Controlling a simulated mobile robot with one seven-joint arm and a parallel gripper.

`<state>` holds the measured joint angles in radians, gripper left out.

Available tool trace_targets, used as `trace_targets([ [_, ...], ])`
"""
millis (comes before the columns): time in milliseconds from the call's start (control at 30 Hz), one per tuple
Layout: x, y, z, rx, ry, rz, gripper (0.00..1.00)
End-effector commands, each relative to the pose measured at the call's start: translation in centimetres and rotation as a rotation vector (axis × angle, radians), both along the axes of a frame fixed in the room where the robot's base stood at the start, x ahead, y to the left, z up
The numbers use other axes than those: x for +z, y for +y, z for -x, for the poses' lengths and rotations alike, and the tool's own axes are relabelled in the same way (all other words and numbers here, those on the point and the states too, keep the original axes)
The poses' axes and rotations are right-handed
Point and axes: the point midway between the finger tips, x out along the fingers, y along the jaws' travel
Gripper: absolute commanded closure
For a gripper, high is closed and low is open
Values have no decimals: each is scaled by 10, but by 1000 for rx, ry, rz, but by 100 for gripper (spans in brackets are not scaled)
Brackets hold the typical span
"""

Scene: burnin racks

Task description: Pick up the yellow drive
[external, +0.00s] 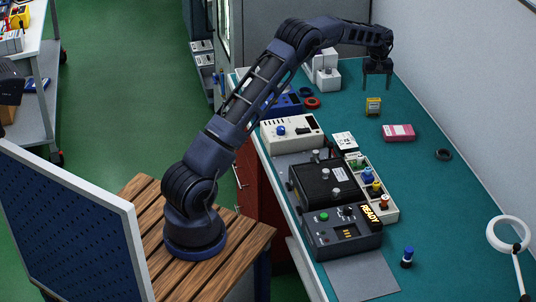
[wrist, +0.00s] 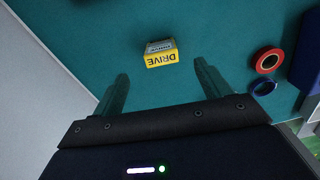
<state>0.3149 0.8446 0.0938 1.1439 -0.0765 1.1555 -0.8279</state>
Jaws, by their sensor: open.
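The yellow drive (external: 373,106) stands on the green bench top in the external view, toward the back wall. In the wrist view the yellow drive (wrist: 160,53) shows a side marked DRIVE and lies ahead of the fingers, roughly between their lines. My gripper (external: 377,86) is open and empty, above the bench and a little behind the drive in the external view. In the wrist view both fingers of my gripper (wrist: 160,85) stand wide apart, and neither touches the drive.
A pink box (external: 398,132) and a dark ring (external: 443,154) lie to the drive's right. A red tape roll (external: 312,103) and a blue roll (wrist: 264,88) lie to the other side. A black test unit (external: 325,184) stands nearer the front. Bench around the drive is clear.

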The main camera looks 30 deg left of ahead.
Motion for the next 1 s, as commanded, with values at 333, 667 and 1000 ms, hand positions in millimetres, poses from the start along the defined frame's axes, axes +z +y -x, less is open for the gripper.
trace_targets([
  [333, -36, 0, -1, 1, 3, -1, 24],
  [667, -63, 1, -2, 1, 1, 0, 24],
  [1000, -105, 4, -4, 1, 3, -1, 24],
])
